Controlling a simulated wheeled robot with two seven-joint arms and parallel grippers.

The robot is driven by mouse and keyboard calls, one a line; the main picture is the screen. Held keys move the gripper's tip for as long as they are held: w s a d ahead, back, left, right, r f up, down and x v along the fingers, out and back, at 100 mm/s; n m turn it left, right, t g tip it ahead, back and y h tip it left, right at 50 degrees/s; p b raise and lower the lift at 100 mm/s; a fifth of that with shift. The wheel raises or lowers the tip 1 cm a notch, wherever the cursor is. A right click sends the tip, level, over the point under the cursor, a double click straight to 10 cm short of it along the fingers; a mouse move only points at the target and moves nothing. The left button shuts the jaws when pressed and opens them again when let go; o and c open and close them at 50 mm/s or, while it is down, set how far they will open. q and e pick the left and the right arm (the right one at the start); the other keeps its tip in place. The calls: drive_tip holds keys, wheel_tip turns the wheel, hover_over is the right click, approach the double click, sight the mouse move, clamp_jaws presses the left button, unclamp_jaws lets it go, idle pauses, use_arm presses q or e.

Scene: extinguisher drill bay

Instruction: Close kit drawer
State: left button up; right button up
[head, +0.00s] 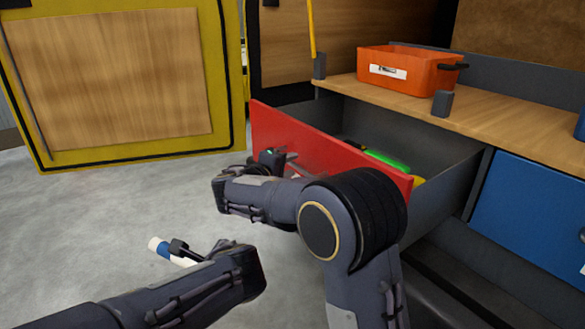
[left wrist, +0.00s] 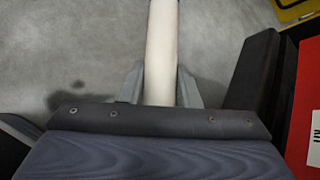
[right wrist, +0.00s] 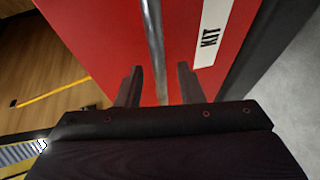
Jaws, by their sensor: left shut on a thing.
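The kit drawer with its red front (head: 320,142) is pulled well out of the workbench. The right wrist view shows the red front (right wrist: 105,40), a "KIT" label and a thin silver handle bar (right wrist: 154,45). My right gripper (head: 275,160) is at the drawer front; in its wrist view its fingers (right wrist: 158,88) are open, one on each side of the bar, with gaps visible. My left gripper (head: 190,250) is shut on a white cylinder with a blue band (head: 158,246), held left of the drawer; the cylinder also shows between its fingers (left wrist: 160,60).
The drawer holds a green item (head: 388,160) and a yellow item (head: 417,181). An orange bin (head: 415,75) stands on the wooden benchtop (head: 500,118) above. A blue drawer front (head: 525,210) is shut at right. A yellow-framed wooden panel (head: 110,80) stands at left; the grey floor there is clear.

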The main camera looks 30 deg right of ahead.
drive_tip(key=shift+x, duration=1.1)
clamp_jaws()
